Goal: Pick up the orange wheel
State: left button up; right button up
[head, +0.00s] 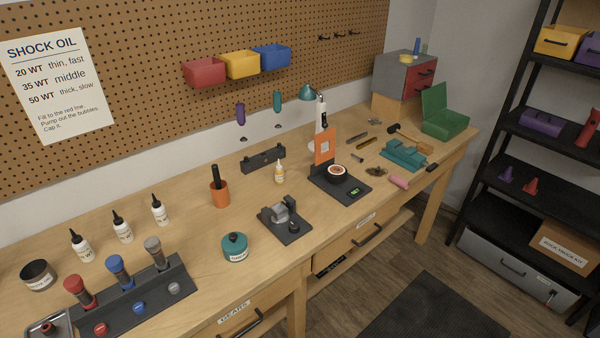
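No plainly orange wheel shows in the head view. The nearest match is a small round dark piece (337,172) with a pale and orange-red top. It sits on a black stand (352,193) with a small green display, in the middle of the workbench. An upright orange panel (323,147) stands just behind it. Details of the round piece are too small to tell for sure. Neither of my grippers is in view.
The wooden workbench (185,225) also holds an orange cup (220,195), a teal jar (235,247), a black fixture (285,220), white bottles (122,230) and a black rack (135,300) of shocks. A green box (445,122) stands at the far right end. Bare wood lies between several items.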

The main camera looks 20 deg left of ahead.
aim_at(335, 178)
jog(key=i+l+u, duration=0.2)
jog(key=u, duration=0.2)
jog(key=i+l+u, duration=0.15)
jog(key=u, duration=0.25)
jog(key=i+l+u, duration=0.1)
jog(key=l+u, duration=0.3)
jog(key=i+l+u, duration=0.1)
jog(key=l+u, duration=0.25)
